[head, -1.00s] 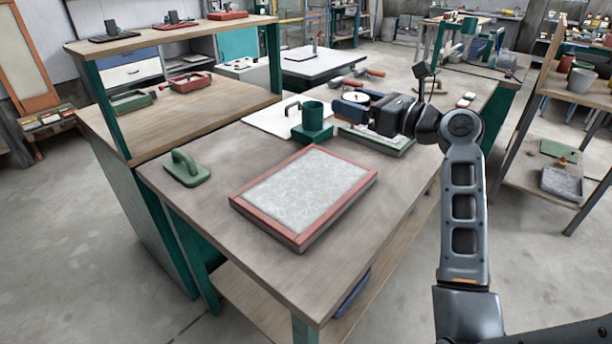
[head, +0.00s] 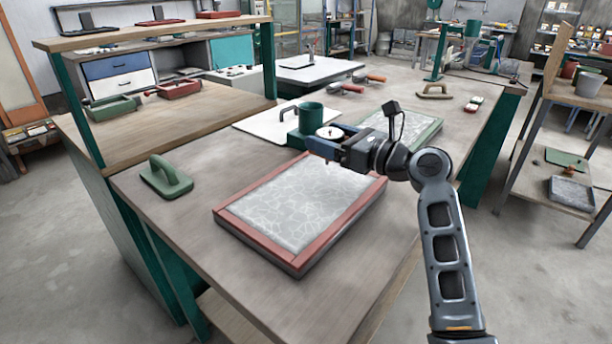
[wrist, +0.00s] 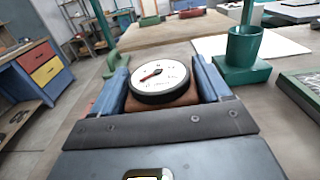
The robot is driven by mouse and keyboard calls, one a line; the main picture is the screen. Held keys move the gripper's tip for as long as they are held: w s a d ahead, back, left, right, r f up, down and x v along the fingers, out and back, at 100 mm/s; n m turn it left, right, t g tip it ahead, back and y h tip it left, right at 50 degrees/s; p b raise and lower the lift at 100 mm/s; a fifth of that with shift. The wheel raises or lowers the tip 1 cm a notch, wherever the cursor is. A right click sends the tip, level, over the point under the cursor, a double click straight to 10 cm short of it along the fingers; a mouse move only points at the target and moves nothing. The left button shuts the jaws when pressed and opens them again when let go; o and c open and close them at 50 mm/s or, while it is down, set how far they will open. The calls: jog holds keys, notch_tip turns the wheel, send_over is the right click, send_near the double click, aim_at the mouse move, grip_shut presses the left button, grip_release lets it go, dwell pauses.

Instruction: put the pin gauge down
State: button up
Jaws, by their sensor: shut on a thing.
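The pin gauge (wrist: 160,84) has a round white dial with a red needle and a black rim. It sits between the two blue fingers of my gripper (wrist: 167,90) in the wrist view, with a brown part under the dial. My gripper (head: 318,143) is shut on the gauge. In the head view the gauge's dial (head: 330,132) shows small, near the far edge of the red-framed tray. The gauge's underside is hidden, so I cannot tell its height above the table.
A red-framed tray (head: 301,256) with a pale veined surface lies on the workbench (head: 165,233). A green cup on a stand (head: 311,119) is close beyond my gripper. A green-framed tray (head: 428,133) lies behind my wrist. A green float (head: 166,178) lies left, with bare bench around it.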

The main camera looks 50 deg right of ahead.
jog(key=shift+w+a+f+b, duration=0.15)
jog(key=shift+w+a+f, duration=0.25)
jog(key=shift+a+f, duration=0.6)
jog(key=shift+w+a+f+b, duration=0.15)
jog(key=shift+w+a+f, duration=0.4)
jog(key=shift+f, duration=0.85)
jog(key=shift+w+a+f+b, duration=0.15)
jog(key=shift+w+a+f, duration=0.15)
jog(key=shift+a+f, duration=0.75)
jog(key=shift+d+f, duration=0.2)
jog(key=shift+f, duration=0.55)
jog(key=o, duration=1.2)
jog(key=shift+r, duration=0.1)
